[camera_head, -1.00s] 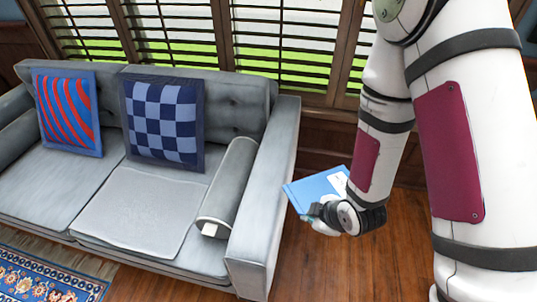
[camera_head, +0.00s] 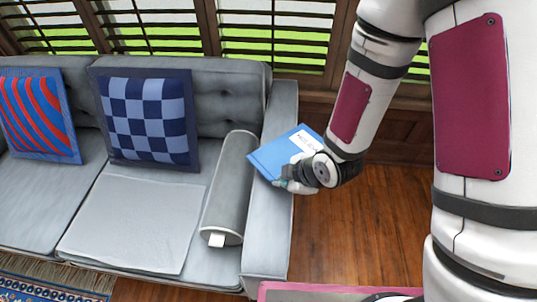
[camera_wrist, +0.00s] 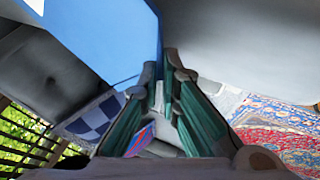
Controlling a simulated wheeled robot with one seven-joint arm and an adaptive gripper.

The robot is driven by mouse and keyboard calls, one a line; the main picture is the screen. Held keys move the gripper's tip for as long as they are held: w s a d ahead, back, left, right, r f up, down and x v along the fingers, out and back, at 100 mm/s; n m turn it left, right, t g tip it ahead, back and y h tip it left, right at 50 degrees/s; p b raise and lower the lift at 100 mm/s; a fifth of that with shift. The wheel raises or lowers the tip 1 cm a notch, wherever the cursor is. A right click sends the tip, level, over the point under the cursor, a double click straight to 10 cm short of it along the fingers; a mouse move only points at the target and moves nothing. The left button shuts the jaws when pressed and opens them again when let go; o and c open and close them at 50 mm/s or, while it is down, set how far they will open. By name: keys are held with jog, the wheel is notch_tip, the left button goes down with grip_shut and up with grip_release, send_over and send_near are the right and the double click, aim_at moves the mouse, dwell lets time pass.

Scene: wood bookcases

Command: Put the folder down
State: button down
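The blue folder (camera_head: 272,158), with a white label on its face, is at my gripper (camera_head: 288,184) in the head view, in front of the sofa's right armrest as seen from there. My gripper is shut on one edge of the folder. In the wrist view the folder (camera_wrist: 105,35) fills the upper left, with its edge at the fingertips of my gripper (camera_wrist: 163,78). The fingertips are close together. The height of the folder above the armrest is hard to tell.
The grey sofa (camera_head: 125,235) has a red-and-blue striped pillow (camera_head: 38,115), a checkered pillow (camera_head: 148,118) and a grey bolster (camera_head: 230,185). Its middle seat is clear. Windows with blinds stand behind. Wood floor (camera_head: 350,235) lies to the right, and a patterned rug (camera_wrist: 270,135) shows in the wrist view.

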aim_at(270, 152)
jog(key=shift+w+a+f+b, duration=0.15)
jog(key=shift+w+f+b, duration=0.05)
jog(key=shift+w+b, duration=0.25)
jog(key=w+a+b, duration=0.1)
jog(key=w, duration=0.3)
jog(key=w+a+b, duration=0.1)
jog(key=w+a, duration=0.1)
jog(key=w, duration=0.2)
jog(key=w+a+f, duration=0.1)
jog(key=w, duration=0.3)
jog(key=shift+a+b, duration=0.35)
jog(key=shift+b, duration=0.05)
notch_tip(270, 152, down, 4)
jog(key=shift+s+r+b, duration=0.1)
jog(key=shift+r+b, duration=0.15)
jog(key=shift+b, duration=0.15)
jog(key=c, duration=2.1)
grip_release()
jog(key=p+v, duration=0.3)
jog(key=v, duration=0.9)
